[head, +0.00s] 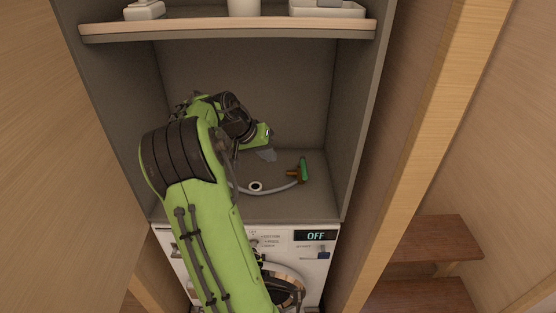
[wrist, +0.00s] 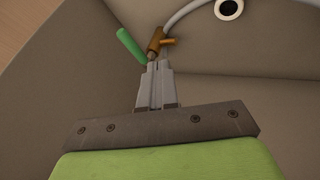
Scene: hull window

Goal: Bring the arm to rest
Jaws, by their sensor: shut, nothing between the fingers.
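My green arm reaches up from the bottom of the head view into an open grey cabinet niche above a washing machine. My gripper (head: 267,155) is inside the niche, over its floor and left of a green-handled brass valve (head: 302,172). In the wrist view my gripper (wrist: 155,68) has its fingers together and nothing between them. The brass valve (wrist: 156,40) with its green handle shows just beyond the fingertips in that view. I cannot tell whether the fingertips touch the valve.
A grey hose (head: 270,191) runs from the valve across the niche floor, by a white ring (head: 255,186). A shelf (head: 230,30) with white items is above the arm. The niche side walls are close. The washing machine (head: 320,265) below reads OFF. Wooden steps (head: 430,238) are at right.

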